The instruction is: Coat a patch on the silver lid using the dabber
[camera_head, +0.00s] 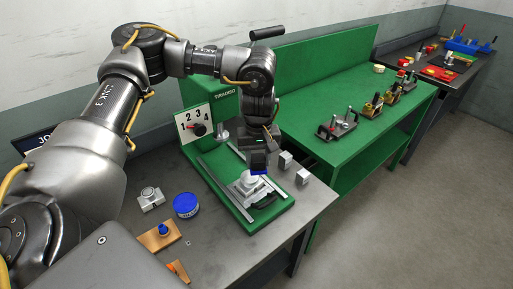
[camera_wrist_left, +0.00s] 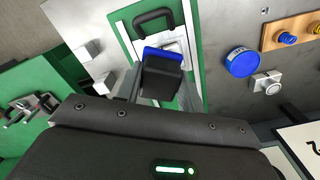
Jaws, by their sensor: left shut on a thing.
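My left gripper (camera_head: 260,160) hangs over the green press base and is shut on a dark block with a blue end, which I take for the dabber (camera_head: 258,164). This block also shows at the gripper's tip in the left wrist view (camera_wrist_left: 163,75). Just below it sits a pale silver round piece (camera_head: 250,178) on a metal fixture, which looks like the silver lid. The gripper hides part of it, and I cannot tell whether block and lid touch. My right gripper is not in view.
The green press base (camera_head: 228,200) has rails and a black handle. Small metal blocks (camera_head: 303,177) stand to its right. A blue tin (camera_head: 186,205), a wooden block with a blue knob (camera_head: 153,239) and a metal piece (camera_head: 151,200) stand to the left. Several clamps stand on the green bench (camera_head: 312,118).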

